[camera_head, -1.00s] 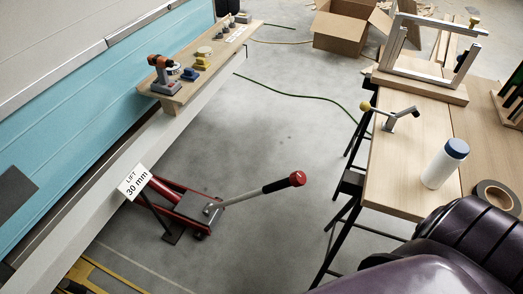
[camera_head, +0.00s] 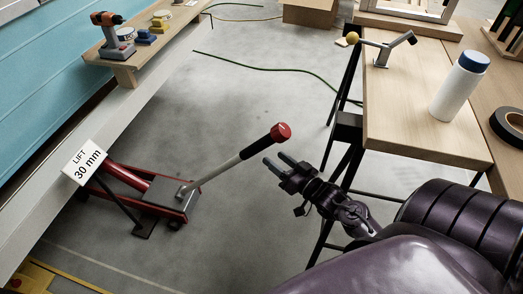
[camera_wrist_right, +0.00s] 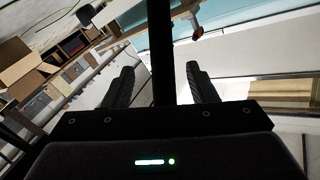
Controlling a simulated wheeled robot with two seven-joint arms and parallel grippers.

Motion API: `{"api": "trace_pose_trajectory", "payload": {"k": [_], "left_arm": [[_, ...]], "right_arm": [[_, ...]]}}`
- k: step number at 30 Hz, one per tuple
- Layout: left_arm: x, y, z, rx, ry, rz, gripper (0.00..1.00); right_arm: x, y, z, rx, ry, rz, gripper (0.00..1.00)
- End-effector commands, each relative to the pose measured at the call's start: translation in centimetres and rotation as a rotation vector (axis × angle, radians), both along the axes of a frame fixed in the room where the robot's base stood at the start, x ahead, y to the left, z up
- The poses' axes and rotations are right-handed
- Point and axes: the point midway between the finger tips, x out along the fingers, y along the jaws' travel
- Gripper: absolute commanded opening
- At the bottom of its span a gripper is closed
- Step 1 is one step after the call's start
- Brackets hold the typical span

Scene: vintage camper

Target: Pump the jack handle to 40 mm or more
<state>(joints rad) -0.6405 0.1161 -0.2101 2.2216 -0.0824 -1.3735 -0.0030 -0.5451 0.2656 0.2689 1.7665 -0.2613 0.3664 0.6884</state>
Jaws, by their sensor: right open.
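The red floor jack (camera_head: 130,180) stands on the floor beside the camper's pale sill. Its handle (camera_head: 230,163) slants up to the right, with a grey shaft, black grip and red knob (camera_head: 281,132). The sign (camera_head: 86,163) reads LIFT 30 mm. My right gripper (camera_head: 276,163) is open, just below and right of the handle's black grip, and appears apart from it. In the right wrist view, its fingers (camera_wrist_right: 162,90) are spread either side of a dark bar; I cannot tell if that bar is the handle. My left gripper is not in view.
A wooden workbench (camera_head: 415,110) with a white bottle (camera_head: 459,87) and black tape roll (camera_head: 508,124) stands right of my right gripper. A shelf with a drill (camera_head: 110,35) runs along the camper. Floor between jack and bench is mostly clear.

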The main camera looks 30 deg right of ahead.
Motion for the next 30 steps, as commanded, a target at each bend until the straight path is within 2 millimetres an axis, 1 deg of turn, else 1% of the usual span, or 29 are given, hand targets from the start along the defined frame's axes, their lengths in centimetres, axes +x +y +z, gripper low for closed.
{"api": "trace_pose_trajectory", "payload": {"k": [3,5,12,16,21,27,28,30], "left_arm": [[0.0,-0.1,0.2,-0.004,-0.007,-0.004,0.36],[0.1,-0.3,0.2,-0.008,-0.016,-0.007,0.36],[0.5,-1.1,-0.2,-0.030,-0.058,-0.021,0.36],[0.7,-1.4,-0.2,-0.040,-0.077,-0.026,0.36],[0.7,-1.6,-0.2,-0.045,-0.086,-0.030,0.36],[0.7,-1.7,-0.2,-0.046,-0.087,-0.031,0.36],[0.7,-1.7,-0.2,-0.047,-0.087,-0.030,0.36],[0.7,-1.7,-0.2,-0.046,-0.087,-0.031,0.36]], "right_arm": [[0.8,0.1,0.5,0.003,-0.015,0.005,0.52],[1.6,0.3,0.5,0.003,-0.015,0.005,0.52],[5.5,0.9,0.5,0.001,-0.015,0.004,0.52],[6.9,1.1,0.4,0.002,-0.013,0.004,0.52],[7.7,1.2,0.4,0.001,-0.009,0.004,0.52],[7.7,1.2,0.4,0.001,-0.009,0.004,0.52],[7.7,1.2,0.4,0.001,-0.009,0.004,0.51],[7.7,1.3,0.4,0.001,-0.009,0.004,0.42]]}}
